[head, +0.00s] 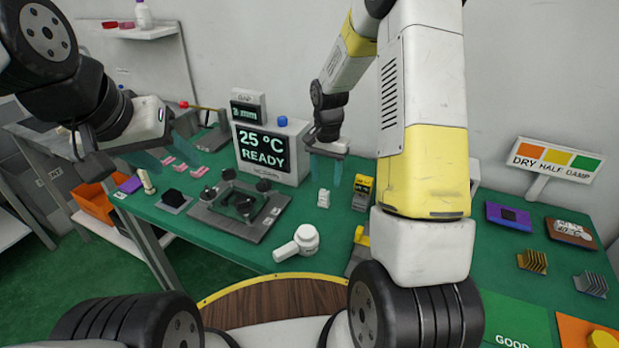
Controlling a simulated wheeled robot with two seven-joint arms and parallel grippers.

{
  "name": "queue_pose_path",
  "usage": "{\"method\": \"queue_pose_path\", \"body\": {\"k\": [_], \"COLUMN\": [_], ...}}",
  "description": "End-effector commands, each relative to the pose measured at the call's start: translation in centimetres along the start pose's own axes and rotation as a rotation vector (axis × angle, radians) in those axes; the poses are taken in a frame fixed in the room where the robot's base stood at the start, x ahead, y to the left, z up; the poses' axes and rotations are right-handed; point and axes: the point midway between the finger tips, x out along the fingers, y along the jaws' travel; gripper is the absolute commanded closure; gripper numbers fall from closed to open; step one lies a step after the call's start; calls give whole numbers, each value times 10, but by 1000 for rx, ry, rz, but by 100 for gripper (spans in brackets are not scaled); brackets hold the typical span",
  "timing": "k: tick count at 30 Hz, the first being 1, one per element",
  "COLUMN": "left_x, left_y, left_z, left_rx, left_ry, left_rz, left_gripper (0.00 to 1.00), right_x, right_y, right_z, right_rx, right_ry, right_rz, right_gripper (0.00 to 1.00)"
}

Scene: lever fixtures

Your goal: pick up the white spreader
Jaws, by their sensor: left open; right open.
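A small white piece (323,198) stands on the green bench and may be the white spreader, but it is too small to be sure. My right gripper (325,170) points down just above and behind it in the picture, open, with a clear gap between its bluish fingers and nothing in them. A larger white round-headed object (298,243) with a short stub lies nearer the bench's front edge. My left gripper (126,162) is at the upper left, open and empty, over the bench's left end.
A yellow-black block (362,192) is close to the right of the white piece. A cream peg (147,182) and pink pieces (182,168) are at left. My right arm hides part of the bench.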

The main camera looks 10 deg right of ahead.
Motion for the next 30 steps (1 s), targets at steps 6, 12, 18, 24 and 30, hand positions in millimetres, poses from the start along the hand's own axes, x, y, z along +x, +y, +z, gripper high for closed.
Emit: {"method": "queue_pose_path", "body": {"k": [6,12,18,24,30], "left_x": [0,0,0,0,0], "left_y": [0,0,0,0,0], "left_z": [0,0,0,0,0], "left_rx": [0,0,0,0,0], "left_ry": [0,0,0,0,0], "left_rz": [0,0,0,0,0], "left_gripper": [51,51,51,51,51], "right_x": [26,56,69,69,69], "right_y": [-1,-4,-4,-4,-4], "right_z": [0,-2,-2,-2,-2], "right_rx": [-2,-2,-2,-2,-2], "right_ry": [-2,-3,0,0,0], "right_rz": [0,1,-1,-1,-1], "right_gripper": [49,49,49,51,90]}}
